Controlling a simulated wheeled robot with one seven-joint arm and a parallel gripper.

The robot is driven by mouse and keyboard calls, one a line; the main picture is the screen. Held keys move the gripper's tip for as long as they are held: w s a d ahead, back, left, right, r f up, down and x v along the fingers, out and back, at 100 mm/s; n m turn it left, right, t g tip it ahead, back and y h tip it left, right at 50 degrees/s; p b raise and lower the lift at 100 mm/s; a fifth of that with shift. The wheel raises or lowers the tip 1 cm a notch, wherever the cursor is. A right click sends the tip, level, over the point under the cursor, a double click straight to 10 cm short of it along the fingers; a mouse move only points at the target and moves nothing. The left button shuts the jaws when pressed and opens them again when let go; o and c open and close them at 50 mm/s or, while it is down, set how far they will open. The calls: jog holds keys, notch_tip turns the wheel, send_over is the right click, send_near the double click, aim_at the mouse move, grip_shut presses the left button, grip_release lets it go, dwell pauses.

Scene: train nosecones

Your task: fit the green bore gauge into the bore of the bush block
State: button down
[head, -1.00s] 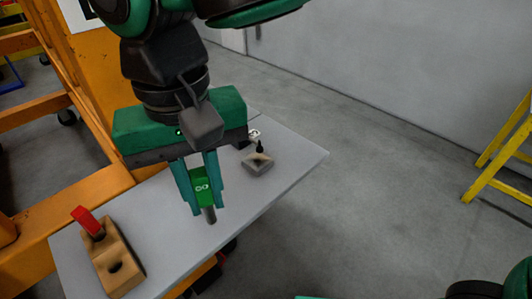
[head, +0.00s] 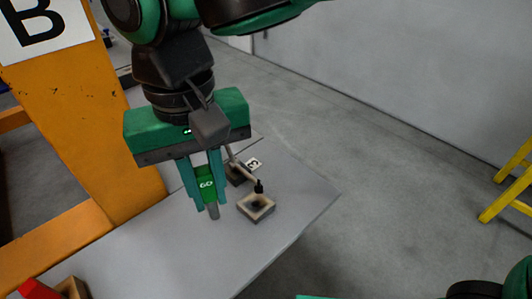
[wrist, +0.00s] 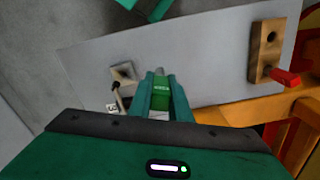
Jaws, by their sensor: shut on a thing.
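My gripper (head: 205,206) is shut on the green bore gauge (head: 206,183), a green handle marked GO with a grey pin pointing down. The gauge also shows between the fingers in the wrist view (wrist: 161,87). The pin appears above the table, left of the bush block (head: 256,209) in the head view; its exact height is hard to tell. The bush block is a small square block with a pale rim and dark middle, also seen in the wrist view (wrist: 122,73), left of the gripper. Its bore is not clearly visible.
A small stand (head: 238,174) with a rod and black tip reaches over the bush block, near a white label (head: 254,164). A wooden block (wrist: 266,48) with a hole and a red piece (wrist: 284,77) stands at the table's other end. The table (head: 150,235) between is clear.

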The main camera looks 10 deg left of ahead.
jog(key=shift+w+d+f, duration=0.9)
jog(key=shift+w+f, duration=0.6)
jog(key=shift+f, duration=0.2)
jog(key=shift+w+d+f, duration=0.9)
jog(key=shift+w+f, duration=0.65)
jog(key=shift+f, duration=0.2)
jog(key=shift+w+d+f, duration=0.9)
jog(key=shift+w+f, duration=0.6)
jog(key=shift+f, duration=0.2)
jog(key=c, duration=1.6)
grip_release()
jog(key=shift+w, duration=0.1)
jog(key=shift+c, duration=0.2)
jog(key=shift+a+r, duration=0.1)
